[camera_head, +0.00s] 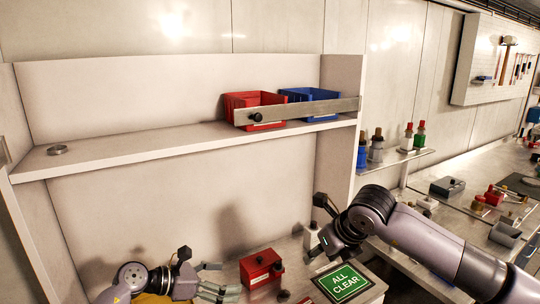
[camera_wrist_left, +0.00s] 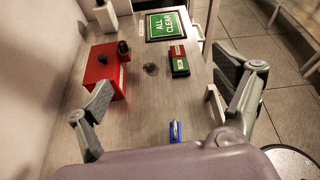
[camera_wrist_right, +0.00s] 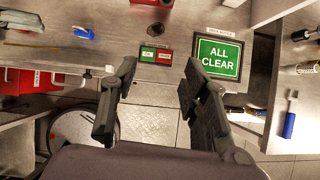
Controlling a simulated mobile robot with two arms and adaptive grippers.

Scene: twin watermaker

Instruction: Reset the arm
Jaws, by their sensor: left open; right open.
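My left gripper (camera_head: 215,278) is low at the left in the head view, over the bench. In the left wrist view its fingers (camera_wrist_left: 168,82) are spread wide with nothing between them. My right gripper (camera_head: 318,225) reaches in from the right, near the shelf's right upright. In the right wrist view its fingers (camera_wrist_right: 160,72) are apart and empty. Both grippers hang above the worktop and touch nothing that I can see.
A red box (camera_head: 261,267) and a green ALL CLEAR sign (camera_head: 342,281) are on the bench. A red-green switch block (camera_wrist_left: 179,60) sits near the sign. Red (camera_head: 254,99) and blue bins (camera_head: 312,94) stand on the shelf (camera_head: 120,143) behind a metal bar (camera_head: 305,111).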

